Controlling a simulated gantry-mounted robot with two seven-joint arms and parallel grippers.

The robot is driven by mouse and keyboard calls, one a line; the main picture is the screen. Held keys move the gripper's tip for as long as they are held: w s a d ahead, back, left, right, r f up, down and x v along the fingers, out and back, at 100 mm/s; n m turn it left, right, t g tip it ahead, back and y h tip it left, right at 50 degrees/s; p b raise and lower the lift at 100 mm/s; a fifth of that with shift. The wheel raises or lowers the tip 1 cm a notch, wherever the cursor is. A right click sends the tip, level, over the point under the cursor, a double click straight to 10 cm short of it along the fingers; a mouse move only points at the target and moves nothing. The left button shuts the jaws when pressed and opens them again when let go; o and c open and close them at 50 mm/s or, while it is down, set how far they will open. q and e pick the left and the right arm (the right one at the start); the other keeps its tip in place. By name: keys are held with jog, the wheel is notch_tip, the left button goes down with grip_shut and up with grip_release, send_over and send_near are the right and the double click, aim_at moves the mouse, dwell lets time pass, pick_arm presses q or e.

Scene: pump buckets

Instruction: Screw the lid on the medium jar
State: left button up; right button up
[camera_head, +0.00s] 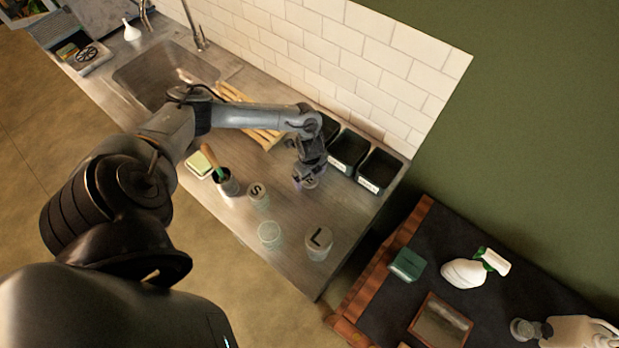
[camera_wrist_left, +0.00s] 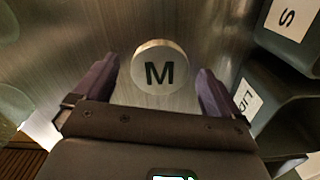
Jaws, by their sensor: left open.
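A round, pale lid marked M (camera_wrist_left: 160,68) lies on the steel counter, between the two purple fingertips of my left gripper (camera_wrist_left: 157,72) in the left wrist view. The fingers are open, with a gap on each side of the lid. In the head view my left gripper (camera_head: 306,180) points down at the counter and largely covers the lid. A clear jar without a visible lid (camera_head: 270,235) stands nearer the front, between the jar marked S (camera_head: 258,195) and the jar marked L (camera_head: 319,243). It seems to be the medium jar. My right gripper is not in view.
Labelled black bins (camera_head: 348,150) stand along the tiled wall, close beside my left gripper. A cup with a brush (camera_head: 227,183) and a sponge (camera_head: 200,165) stand left of the jars. A wooden rack (camera_head: 262,133) lies behind. The sink (camera_head: 165,75) is at the far left.

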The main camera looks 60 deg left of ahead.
aim_at(310, 179)
pick_arm(q)
jog(key=shift+c, duration=0.2)
jog(key=c, duration=1.1)
jog(key=shift+o, duration=0.2)
jog(key=shift+r, duration=0.2)
jog(key=shift+r, duration=0.65)
notch_tip(310, 179, up, 3)
jog(key=shift+d+f+b, duration=0.15)
jog(key=shift+f+b, duration=0.05)
jog(key=shift+b, duration=0.25)
jog(key=s+d+r+p, duration=0.1)
jog(key=d+r, duration=0.5)
jog(key=d, duration=0.5)
jog(key=shift+s+r+p, duration=0.3)
jog(key=shift+s+r, duration=0.05)
jog(key=shift+s, duration=0.05)
